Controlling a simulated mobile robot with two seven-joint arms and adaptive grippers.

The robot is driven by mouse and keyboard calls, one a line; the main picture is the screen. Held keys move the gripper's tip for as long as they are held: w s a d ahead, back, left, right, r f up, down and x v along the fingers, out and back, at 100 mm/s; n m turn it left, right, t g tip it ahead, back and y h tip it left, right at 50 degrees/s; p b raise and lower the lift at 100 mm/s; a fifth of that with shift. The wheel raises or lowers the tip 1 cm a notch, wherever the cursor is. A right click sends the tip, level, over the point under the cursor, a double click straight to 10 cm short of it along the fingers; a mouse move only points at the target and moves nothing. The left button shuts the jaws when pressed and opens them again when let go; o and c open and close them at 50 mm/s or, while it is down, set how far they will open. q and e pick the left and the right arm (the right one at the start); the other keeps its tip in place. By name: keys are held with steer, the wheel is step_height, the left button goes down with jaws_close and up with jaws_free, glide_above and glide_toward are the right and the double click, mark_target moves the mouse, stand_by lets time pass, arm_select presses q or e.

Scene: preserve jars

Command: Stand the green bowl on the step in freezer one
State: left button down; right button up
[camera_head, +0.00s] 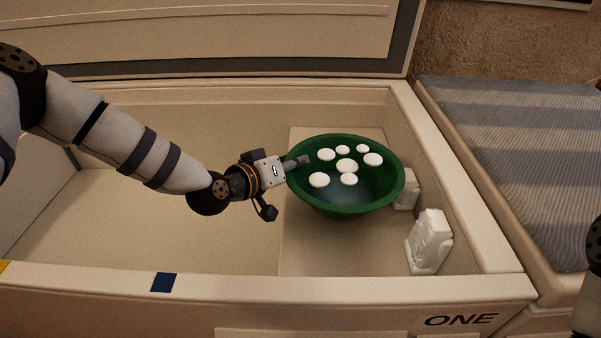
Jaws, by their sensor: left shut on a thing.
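The green bowl (346,203) is inside the open freezer marked ONE (460,320), over the step (305,250) at the right end. Several white round pieces (347,166) lie in the bowl. My left gripper (300,161) is shut on the bowl's left rim. The bowl looks about level; I cannot tell whether its base touches the step. The bowl hides the middle of the step. Only part of my right arm shows at the right edge; its gripper is out of view.
Two white packages stand on the step, one (430,242) at the front right and one (405,190) partly behind the bowl. The freezer's lower left floor (150,190) is clear. The lid (200,35) is raised. A striped surface (510,150) lies to the right.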

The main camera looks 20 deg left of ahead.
arm_select(q)
steer(key=shift+f, duration=1.25)
steer(key=c, duration=1.6)
jaws_free()
arm_select(e)
steer(key=shift+s+f, duration=0.35)
